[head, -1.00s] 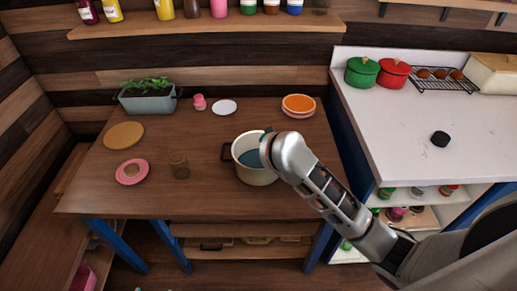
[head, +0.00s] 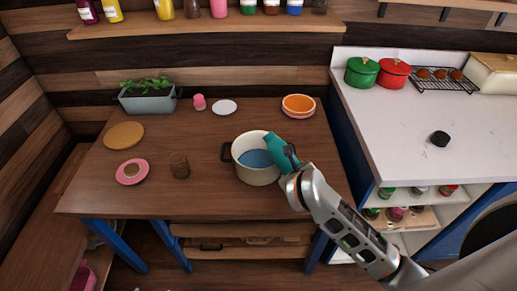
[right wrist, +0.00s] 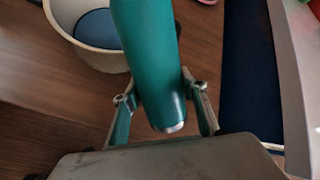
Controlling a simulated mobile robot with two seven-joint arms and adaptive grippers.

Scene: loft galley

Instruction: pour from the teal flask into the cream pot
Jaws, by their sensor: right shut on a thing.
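The cream pot (head: 258,176) stands on the wooden table with blue liquid (head: 257,159) inside; it also shows at the upper left of the right wrist view (right wrist: 112,58). The teal flask (head: 279,149) is tilted beside the pot's right rim, with its upper left end at the rim. In the right wrist view the flask (right wrist: 147,55) runs up between the fingers. My right gripper (head: 291,163) is shut on the flask (right wrist: 160,100). I cannot make out a stream between flask and pot. My left gripper is not in view.
A brown cup (head: 180,166), a pink plate (head: 120,178) and a planter (head: 148,103) are at the table's left. Orange and pink dishes (head: 298,105) are at the back right. A black lid-like disc (head: 439,138) lies on the white counter (head: 400,120).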

